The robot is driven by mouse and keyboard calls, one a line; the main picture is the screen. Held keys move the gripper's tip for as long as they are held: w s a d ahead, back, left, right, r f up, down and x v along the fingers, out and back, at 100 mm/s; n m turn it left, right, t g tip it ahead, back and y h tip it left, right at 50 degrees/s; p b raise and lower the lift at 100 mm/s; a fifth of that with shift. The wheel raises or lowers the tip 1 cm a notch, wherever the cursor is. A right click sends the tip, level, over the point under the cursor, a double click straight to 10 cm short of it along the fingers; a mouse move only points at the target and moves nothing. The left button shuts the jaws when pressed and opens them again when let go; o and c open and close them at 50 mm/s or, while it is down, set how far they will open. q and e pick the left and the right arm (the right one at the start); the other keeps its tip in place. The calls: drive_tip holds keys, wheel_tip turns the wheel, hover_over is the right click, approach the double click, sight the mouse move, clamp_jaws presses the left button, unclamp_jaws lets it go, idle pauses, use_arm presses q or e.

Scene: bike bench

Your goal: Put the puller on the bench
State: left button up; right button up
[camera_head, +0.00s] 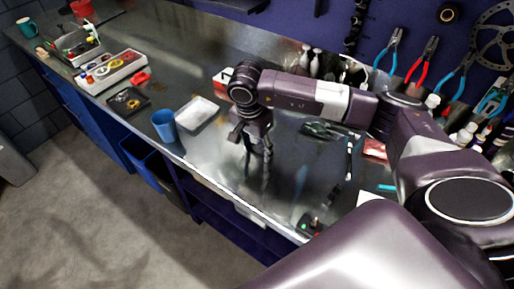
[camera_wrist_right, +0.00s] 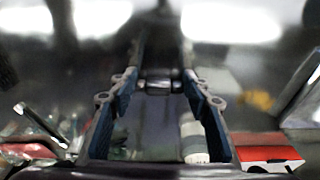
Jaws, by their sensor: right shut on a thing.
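My right gripper (camera_head: 261,148) points down over the middle of the bench (camera_head: 285,180), near its front edge. In the right wrist view, the fingers (camera_wrist_right: 160,80) are closed on a small metallic cylindrical piece, which I take to be the puller (camera_wrist_right: 158,88). Most of the puller is hidden by the fingers, and in the head view I cannot make it out from the dark gripper and its reflection. I cannot tell whether it touches the bench top. My left gripper is not in view.
A blue cup (camera_head: 164,126) and a white tray (camera_head: 196,113) stand left of the gripper. A dark tray (camera_head: 127,102) and a parts organiser (camera_head: 112,74) are farther left. Pliers (camera_head: 422,58) hang at the back. Bench top near the gripper looks clear.

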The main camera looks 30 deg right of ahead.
drive_tip(key=o, duration=1.3)
wheel_tip(320, 180, up, 12)
drive_tip(key=a, duration=0.1)
drive_tip(key=shift+s+a, duration=0.3)
drive_tip(key=shift+a, duration=0.05)
drive_tip(key=shift+f, duration=0.1)
